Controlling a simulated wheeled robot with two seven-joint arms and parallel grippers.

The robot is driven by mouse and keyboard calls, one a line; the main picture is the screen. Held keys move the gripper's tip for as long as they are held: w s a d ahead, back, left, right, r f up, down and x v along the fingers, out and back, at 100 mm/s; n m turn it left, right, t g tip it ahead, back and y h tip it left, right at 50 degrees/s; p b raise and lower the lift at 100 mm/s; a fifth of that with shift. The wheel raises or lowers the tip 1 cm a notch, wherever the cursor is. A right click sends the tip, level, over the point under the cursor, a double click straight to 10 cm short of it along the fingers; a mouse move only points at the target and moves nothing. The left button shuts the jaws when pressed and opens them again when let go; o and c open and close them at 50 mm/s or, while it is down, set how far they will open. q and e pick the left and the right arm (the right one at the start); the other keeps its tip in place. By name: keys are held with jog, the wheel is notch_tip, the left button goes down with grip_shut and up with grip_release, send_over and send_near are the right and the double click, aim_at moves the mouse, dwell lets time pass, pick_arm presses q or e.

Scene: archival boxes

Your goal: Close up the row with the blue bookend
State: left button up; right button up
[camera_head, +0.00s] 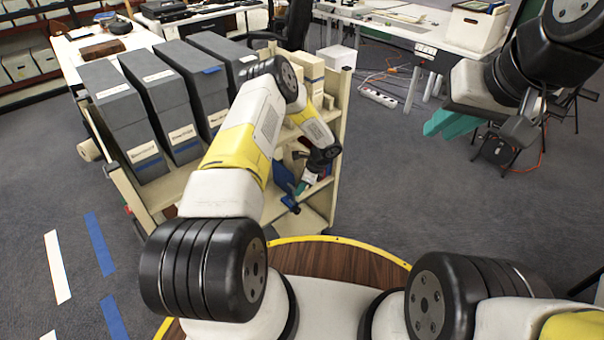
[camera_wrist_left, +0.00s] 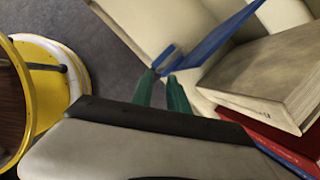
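The blue bookend (camera_wrist_left: 220,38) stands on a shelf of the cream book cart, beside a thick book (camera_wrist_left: 275,80). In the head view its blue (camera_head: 291,204) shows low in the cart, partly hidden by my left arm. My left gripper (camera_head: 301,189) reaches down into the cart there. In the left wrist view its two green fingers (camera_wrist_left: 162,80) are a little apart, with their tips at a blue end part of the bookend. I cannot tell whether they grip it. My right gripper (camera_head: 447,121) is raised over the floor at the right, its teal fingers apart and empty.
Several grey archival boxes (camera_head: 118,105) stand in a row on the cart's top. A red book (camera_wrist_left: 270,130) lies by the thick book. The cart's cream end panel (camera_head: 340,115) borders the shelf. Grey floor (camera_head: 390,190) right of the cart is clear.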

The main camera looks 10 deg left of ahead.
aim_at(294, 204)
pick_arm(q)
jog(key=x, duration=0.6)
jog(key=shift+a+f, duration=0.15)
jog(key=shift+f, duration=0.15)
grip_shut()
dwell(1.1)
